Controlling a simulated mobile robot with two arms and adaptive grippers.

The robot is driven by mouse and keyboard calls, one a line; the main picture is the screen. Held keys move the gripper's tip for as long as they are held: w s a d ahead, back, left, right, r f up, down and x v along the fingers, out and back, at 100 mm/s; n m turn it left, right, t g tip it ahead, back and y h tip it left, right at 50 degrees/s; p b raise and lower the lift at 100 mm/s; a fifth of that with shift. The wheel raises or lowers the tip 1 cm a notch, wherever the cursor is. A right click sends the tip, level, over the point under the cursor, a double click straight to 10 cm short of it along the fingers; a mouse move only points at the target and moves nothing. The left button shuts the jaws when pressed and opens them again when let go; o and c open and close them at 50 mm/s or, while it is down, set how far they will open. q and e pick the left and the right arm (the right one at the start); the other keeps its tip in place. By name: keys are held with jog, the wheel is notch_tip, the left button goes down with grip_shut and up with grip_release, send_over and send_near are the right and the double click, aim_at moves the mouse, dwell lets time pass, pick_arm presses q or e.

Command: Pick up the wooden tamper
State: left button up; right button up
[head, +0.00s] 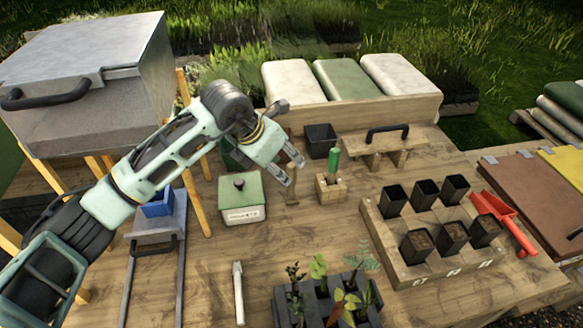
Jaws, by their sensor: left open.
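A wooden board with a black bar handle and block-like feet (372,143) stands at the back of the workbench, right of centre; it looks like the wooden tamper, though I cannot be certain. My left gripper (293,171) reaches in from the left. It is open and empty, with its fingers apart, pointing down and right. It is left of the board and apart from it. A slim upright wooden piece (291,194) shows just below the fingertips, partly hidden by them; whether they touch cannot be told. My right gripper is not in view.
A green-handled tool (333,163) stands in a small wooden block (330,190). A black pot (320,140) is behind it. A green box (241,197) is left, a wooden pot rack (412,274) right, and seedlings (318,268) in front. Bare bench lies between them.

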aim_at(288, 172)
pick_arm(q)
jog(key=b+x, duration=0.1)
jog(key=x, duration=0.2)
jog(key=shift+s+b, duration=0.15)
jog(key=shift+b, duration=0.15)
jog(key=b+x, duration=0.1)
jog(key=x, duration=0.1)
jog(key=shift+f, duration=0.35)
jog(key=shift+b+x, duration=0.45)
jog(key=shift+x, duration=0.65)
jog(key=shift+r, duration=0.15)
jog(key=shift+c, duration=0.5)
jog(key=c, duration=0.9)
grip_shut()
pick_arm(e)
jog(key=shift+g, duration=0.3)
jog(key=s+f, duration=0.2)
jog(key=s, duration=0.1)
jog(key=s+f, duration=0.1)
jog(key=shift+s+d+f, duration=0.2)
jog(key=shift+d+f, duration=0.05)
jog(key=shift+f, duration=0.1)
